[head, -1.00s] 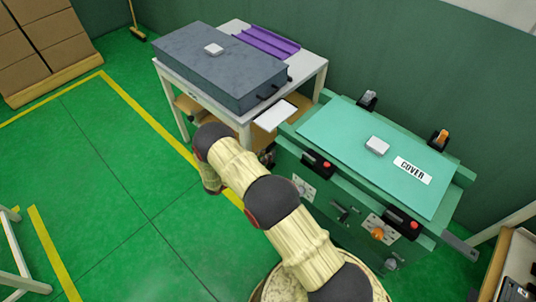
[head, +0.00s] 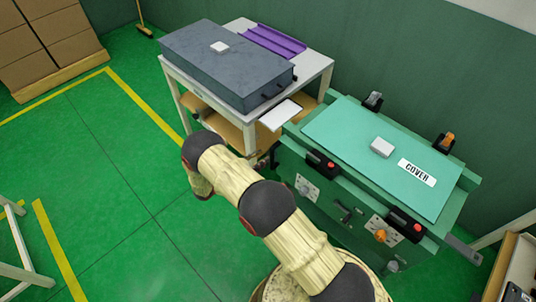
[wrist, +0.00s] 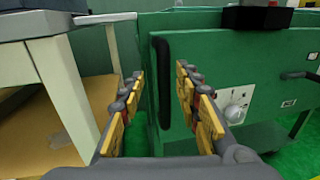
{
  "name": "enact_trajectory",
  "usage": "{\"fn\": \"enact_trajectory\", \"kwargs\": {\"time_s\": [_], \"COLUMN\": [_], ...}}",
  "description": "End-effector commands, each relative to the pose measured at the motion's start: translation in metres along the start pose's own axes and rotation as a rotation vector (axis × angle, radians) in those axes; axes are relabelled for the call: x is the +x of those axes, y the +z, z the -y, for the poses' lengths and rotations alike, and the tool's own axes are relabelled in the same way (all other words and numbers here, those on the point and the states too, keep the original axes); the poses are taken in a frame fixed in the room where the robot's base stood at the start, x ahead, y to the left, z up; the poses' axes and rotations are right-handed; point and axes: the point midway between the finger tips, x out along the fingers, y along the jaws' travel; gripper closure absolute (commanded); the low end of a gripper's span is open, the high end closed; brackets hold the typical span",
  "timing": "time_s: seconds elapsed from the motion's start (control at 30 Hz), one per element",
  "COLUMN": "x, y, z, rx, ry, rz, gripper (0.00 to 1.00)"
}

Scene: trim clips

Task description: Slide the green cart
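The green cart (head: 322,183) stands at the right in the head view, with a teal top marked COVER. In the wrist view its green side (wrist: 245,70) fills the right half, and a black upright handle (wrist: 162,80) stands on its end. My gripper (wrist: 160,78) is open. The handle shows between its two yellow-padded fingers, with a gap on each side. I cannot tell how deep the handle lies between them. In the head view my gripper is mostly hidden behind my arm, near the cart's left end.
A white table (head: 317,67) with a grey slab (head: 225,65) and purple rails (head: 274,39) stands just left of the cart. A green wall is behind both. Cardboard boxes (head: 60,45) stand at the back left. Green floor with yellow lines is open at the left.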

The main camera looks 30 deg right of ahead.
Motion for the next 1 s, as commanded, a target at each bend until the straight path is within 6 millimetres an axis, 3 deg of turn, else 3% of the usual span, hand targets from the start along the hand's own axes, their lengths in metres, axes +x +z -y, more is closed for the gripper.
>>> {"fn": "enact_trajectory", "kwargs": {"time_s": [0.2,0.4,1.0], "x": [-0.040,-0.058,-0.060], "y": [-0.001,0.000,0.000], "z": [-0.001,-0.001,0.000], "rx": [-0.001,0.000,0.001], "ry": [0.003,0.001,0.001], "rz": [-0.001,0.000,0.000], "gripper": [0.67,0.67,0.67]}}
